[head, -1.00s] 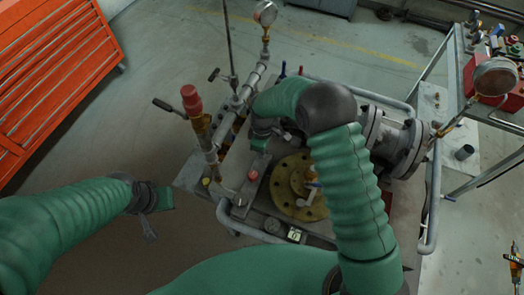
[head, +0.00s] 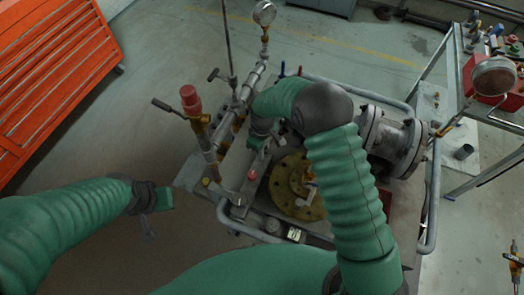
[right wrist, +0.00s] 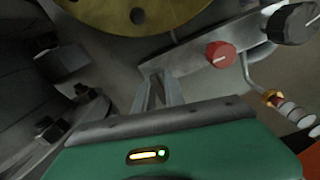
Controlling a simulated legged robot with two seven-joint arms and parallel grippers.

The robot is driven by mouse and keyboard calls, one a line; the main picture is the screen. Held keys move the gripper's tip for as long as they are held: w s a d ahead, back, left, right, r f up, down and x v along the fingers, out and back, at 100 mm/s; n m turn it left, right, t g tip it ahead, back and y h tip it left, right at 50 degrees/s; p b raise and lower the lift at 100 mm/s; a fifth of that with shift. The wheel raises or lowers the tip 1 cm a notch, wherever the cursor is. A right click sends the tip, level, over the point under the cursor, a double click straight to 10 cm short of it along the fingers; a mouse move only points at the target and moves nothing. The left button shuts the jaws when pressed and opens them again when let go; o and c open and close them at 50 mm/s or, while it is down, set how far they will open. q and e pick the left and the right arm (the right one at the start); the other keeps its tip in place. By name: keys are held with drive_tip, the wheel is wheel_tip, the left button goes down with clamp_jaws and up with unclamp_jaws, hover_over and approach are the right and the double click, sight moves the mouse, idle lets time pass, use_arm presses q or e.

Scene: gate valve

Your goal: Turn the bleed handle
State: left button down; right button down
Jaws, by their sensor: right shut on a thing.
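My right gripper (right wrist: 156,90) reaches down to the valve skid between the pipe run and the yellow flange. In the head view the green gripper body (head: 258,142) shows below the dark wrist, and its fingertips are hidden. In the right wrist view its two grey fingers are closed together on a thin, dark piece, which I take to be the bleed handle; it is mostly covered by the fingers. My left gripper (head: 150,226) hangs at the left, away from the skid, over the floor; its finger gap is too small to read.
The yellow flange (head: 287,190) is right of the right gripper. A red knob (right wrist: 220,54) and a black knob (right wrist: 295,22) sit on a grey bar nearby. A red-topped valve pipe (head: 191,100) stands left. An orange cabinet (head: 50,75) is at far left. Floor beneath the left gripper is clear.

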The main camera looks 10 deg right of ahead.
drive_tip(key=c, duration=1.4)
unclamp_jaws()
drive_tip(key=shift+w, duration=0.15)
drive_tip(key=shift+r, duration=0.1)
wheel_tip(320, 180, up, 17)
drive_tip(key=b, duration=0.1)
drive_tip(key=shift+f, duration=0.2)
